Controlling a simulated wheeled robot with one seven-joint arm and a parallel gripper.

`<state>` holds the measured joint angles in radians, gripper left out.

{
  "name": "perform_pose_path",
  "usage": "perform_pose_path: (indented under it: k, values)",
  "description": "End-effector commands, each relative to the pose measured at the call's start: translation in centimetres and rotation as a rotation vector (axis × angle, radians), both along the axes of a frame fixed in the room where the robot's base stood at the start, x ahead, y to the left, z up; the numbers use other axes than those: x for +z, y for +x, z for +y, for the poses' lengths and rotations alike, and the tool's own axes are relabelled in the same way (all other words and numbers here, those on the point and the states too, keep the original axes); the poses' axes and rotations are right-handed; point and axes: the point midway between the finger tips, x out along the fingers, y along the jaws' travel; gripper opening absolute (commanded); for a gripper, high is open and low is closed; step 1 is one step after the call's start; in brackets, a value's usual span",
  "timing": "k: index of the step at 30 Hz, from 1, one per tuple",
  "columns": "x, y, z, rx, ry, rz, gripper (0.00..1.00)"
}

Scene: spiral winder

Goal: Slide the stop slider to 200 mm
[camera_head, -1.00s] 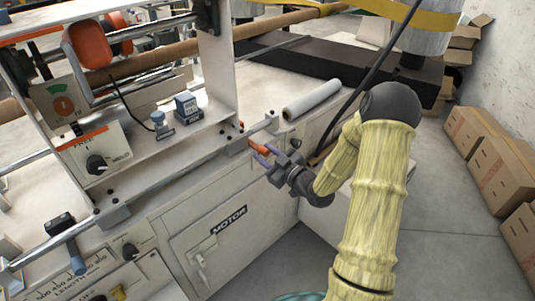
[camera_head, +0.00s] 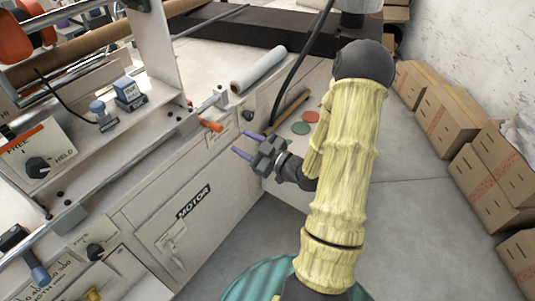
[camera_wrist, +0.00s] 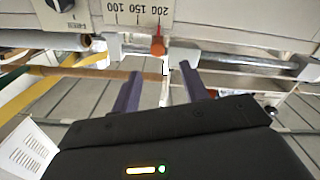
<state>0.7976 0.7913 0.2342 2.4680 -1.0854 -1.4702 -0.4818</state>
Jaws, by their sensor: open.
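The stop slider's orange handle (camera_head: 211,125) sticks out from the front rail of the white machine, near the rail's right end. In the wrist view the orange handle (camera_wrist: 158,46) hangs below a white scale plate (camera_wrist: 138,14) with the numbers 200, 150 and 100. It sits under the plate's right-hand part, close to the rightmost tick. My gripper (camera_head: 247,144) is open, with purple fingers pointing toward the machine, right of and below the handle. In the wrist view my gripper (camera_wrist: 161,72) has its fingers spread on either side of the handle's line, apart from it, with nothing between them.
A metal rail (camera_wrist: 240,63) runs along the machine's edge. A white roll (camera_head: 259,68) lies on top behind it. The motor cabinet door (camera_head: 186,228) is below left. Cardboard boxes (camera_head: 440,115) stand along the right wall. The floor between (camera_head: 400,230) is clear.

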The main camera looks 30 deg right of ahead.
Motion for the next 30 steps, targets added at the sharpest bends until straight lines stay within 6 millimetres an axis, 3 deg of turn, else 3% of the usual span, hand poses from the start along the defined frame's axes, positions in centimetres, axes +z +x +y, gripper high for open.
perform_pose_path:
  k: [6, 12, 30]
  values:
    - [0.0, -3.9, -2.1, -0.004, 0.001, 0.002, 0.44]
    - [0.0, -6.3, -3.2, -0.001, 0.001, 0.001, 0.44]
    - [0.0, -6.7, -3.3, 0.002, 0.0, 0.002, 0.44]
